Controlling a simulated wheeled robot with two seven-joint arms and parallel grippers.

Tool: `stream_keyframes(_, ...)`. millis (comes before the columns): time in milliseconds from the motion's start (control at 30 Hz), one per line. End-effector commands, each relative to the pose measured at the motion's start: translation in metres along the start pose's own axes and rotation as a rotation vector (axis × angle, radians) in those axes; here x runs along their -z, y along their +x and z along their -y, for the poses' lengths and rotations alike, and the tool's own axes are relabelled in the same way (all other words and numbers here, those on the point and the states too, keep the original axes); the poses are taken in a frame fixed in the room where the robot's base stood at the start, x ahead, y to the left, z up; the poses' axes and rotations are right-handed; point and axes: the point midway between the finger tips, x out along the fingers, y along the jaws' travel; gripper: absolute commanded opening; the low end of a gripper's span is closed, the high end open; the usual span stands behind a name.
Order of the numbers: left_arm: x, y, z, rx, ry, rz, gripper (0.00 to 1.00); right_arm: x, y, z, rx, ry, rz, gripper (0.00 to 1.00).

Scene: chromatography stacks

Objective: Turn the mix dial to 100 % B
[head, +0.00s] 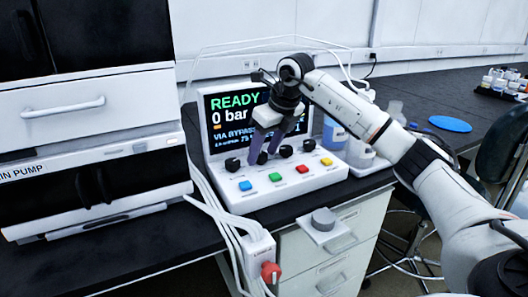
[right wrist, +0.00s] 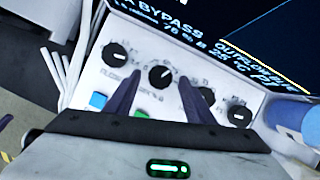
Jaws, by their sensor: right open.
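The mix dial (right wrist: 161,76) is the second black knob from the left on the white control panel (head: 225,197); its white pointer line tilts up and to the right in the right wrist view. In the head view the dial (head: 262,158) is partly hidden by the fingers. My right gripper (head: 263,158) is open, pointing down at the panel, with one purple finger on each side of this dial. In the right wrist view a gap seems to show between the fingers (right wrist: 158,85) and the knob. My left gripper is out of view.
Other black knobs (head: 232,164) (head: 286,151) stand close on both sides of the mix dial. Blue (head: 245,186), green (head: 275,177), red (head: 302,169) and yellow buttons line the panel front. Bottles (head: 358,152) stand right of the panel; the pump stack (head: 90,110) is left.

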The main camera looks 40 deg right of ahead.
Motion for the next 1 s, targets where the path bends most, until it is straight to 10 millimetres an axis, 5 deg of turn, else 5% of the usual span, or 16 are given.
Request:
stream_keyframes(200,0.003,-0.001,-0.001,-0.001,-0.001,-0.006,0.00,0.000,0.000,0.000,0.000,0.000,0.000,0.49)
stream_keyframes(467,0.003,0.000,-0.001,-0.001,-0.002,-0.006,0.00,0.000,0.000,0.000,-0.001,0.000,0.000,0.08)
stream_keyframes(1000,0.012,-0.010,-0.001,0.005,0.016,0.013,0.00,-0.002,-0.004,-0.003,0.068,0.161,-0.002,0.08)
